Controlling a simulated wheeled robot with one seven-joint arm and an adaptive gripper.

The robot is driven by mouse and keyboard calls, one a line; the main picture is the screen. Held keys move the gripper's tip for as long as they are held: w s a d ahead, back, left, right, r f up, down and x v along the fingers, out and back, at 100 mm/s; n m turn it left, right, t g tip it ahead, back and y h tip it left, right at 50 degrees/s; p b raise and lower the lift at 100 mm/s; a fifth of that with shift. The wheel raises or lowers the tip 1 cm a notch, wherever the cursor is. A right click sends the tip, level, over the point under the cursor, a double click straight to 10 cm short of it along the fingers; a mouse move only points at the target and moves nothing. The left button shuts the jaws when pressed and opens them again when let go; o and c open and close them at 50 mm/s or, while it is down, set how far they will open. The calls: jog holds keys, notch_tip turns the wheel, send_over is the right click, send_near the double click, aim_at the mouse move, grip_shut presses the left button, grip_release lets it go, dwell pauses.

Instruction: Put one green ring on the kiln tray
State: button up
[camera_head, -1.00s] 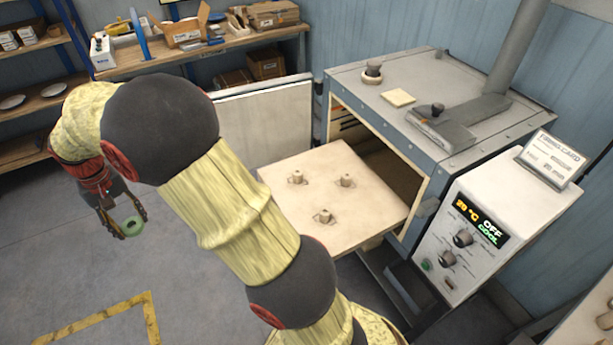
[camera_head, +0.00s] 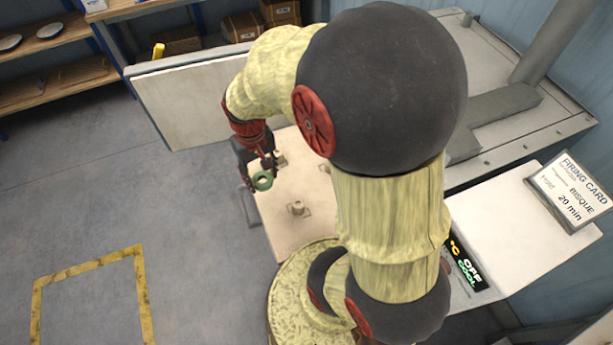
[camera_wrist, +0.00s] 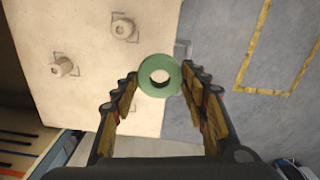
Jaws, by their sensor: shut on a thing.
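A green ring (camera_head: 263,181) is held between the fingers of my gripper (camera_head: 258,183), at the left edge of the tray in the head view. The ring (camera_wrist: 160,63) and my gripper (camera_wrist: 160,86) also show in the wrist view, above the tray's edge, partly over the floor. The pale kiln tray (camera_head: 278,218) carries small posts, each inside a marked square. One bare post (camera_head: 297,208) stands near the front; my arm partly hides the others. The wrist view shows two bare posts, one upper (camera_wrist: 123,28) and one left (camera_wrist: 62,67).
The kiln (camera_head: 500,110) stands at right, largely behind my arm, with its open door (camera_head: 190,95) at the back left. A firing card (camera_head: 572,188) stands on the control box. A yellow-marked square (camera_head: 90,268) lies on open floor at left.

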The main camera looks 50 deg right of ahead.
jog(key=s+f, duration=0.3)
jog(key=s, duration=0.5)
jog(key=b, duration=0.4)
send_over(284, 184)
jog(key=f, duration=0.9)
jog(key=shift+s+a+f, duration=0.3)
jog(key=shift+f, duration=0.05)
jog(key=shift+w+d+f, duration=0.15)
jog(key=shift+d+f, duration=0.05)
jog(key=shift+f, duration=0.1)
jog(key=shift+w+f+b, duration=0.1)
jog(key=shift+f+b, duration=0.25)
jog(key=shift+f, duration=1.15)
jog(key=shift+f, duration=0.15)
jog(key=o, duration=1.1)
jog(key=shift+o, duration=0.2)
